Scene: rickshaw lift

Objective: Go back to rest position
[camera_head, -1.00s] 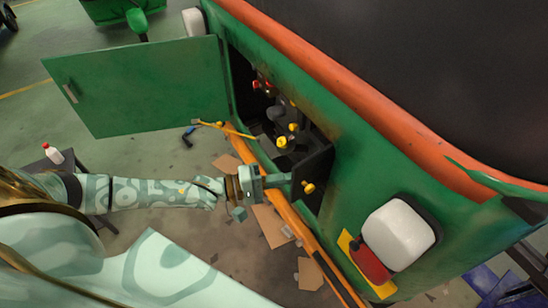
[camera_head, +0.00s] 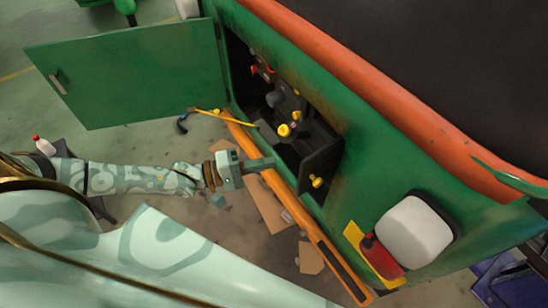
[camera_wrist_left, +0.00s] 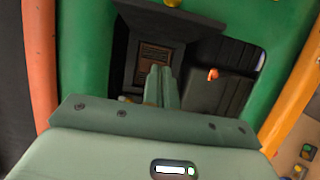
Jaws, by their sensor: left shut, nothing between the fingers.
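My left gripper (camera_head: 262,164) is shut and empty. In the head view it is just outside the open compartment (camera_head: 298,132) of the green rickshaw, near its lower edge. In the left wrist view the closed fingers (camera_wrist_left: 162,88) point toward the dark inside of the compartment. Yellow knobs and dark parts show inside, with a yellow knob (camera_head: 284,130) near the middle. An orange knob (camera_wrist_left: 213,74) shows in the left wrist view. My right gripper is not in view.
The green door (camera_head: 130,72) stands wide open at the left. An orange rail (camera_head: 290,205) runs below the compartment. A white lamp (camera_head: 413,230) is at the lower right. Cardboard pieces lie on the floor (camera_head: 225,245). A white bottle with a red cap (camera_head: 44,146) stands at the left.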

